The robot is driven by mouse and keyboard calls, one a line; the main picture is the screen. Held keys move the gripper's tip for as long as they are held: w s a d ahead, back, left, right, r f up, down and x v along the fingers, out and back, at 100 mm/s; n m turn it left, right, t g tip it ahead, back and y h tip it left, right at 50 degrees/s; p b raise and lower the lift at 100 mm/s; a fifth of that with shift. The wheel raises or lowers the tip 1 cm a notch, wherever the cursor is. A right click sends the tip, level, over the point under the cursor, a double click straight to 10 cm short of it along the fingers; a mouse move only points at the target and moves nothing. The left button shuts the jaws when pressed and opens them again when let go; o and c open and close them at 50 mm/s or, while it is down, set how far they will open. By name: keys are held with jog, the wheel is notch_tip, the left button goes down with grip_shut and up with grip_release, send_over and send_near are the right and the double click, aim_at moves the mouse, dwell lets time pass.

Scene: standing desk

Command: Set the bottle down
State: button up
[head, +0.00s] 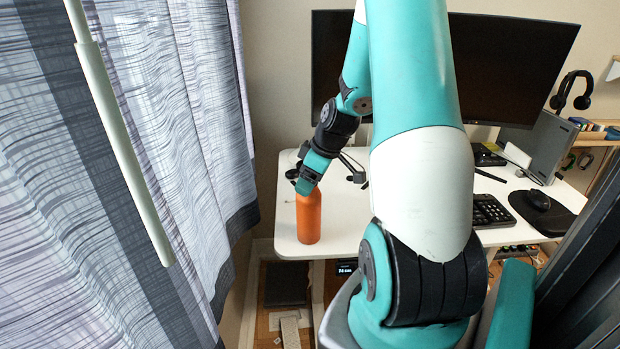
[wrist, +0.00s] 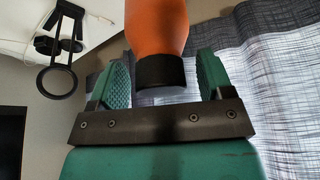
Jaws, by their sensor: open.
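The orange bottle (head: 309,218) stands upright on the white desk (head: 284,232), close to its front-left corner. My gripper (head: 306,184) is at the bottle's top in the head view and hides the cap there. In the wrist view the picture is upside down, with the orange body (wrist: 156,25) above and the black cap (wrist: 160,72) below. My gripper's two green fingers (wrist: 163,66) are spread on either side of the cap and neck. Gaps show between the fingers and the bottle, so the gripper is open around it.
A wide dark monitor (head: 510,70) stands behind my arm. A keyboard (head: 490,210), mouse (head: 538,200) and headphones (head: 572,90) are to the right. A curtain (head: 130,150) hangs left of the desk. A black ring-shaped item (wrist: 57,80) shows in the wrist view.

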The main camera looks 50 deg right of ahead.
jog(key=v, duration=1.2)
jog(key=shift+a, duration=0.1)
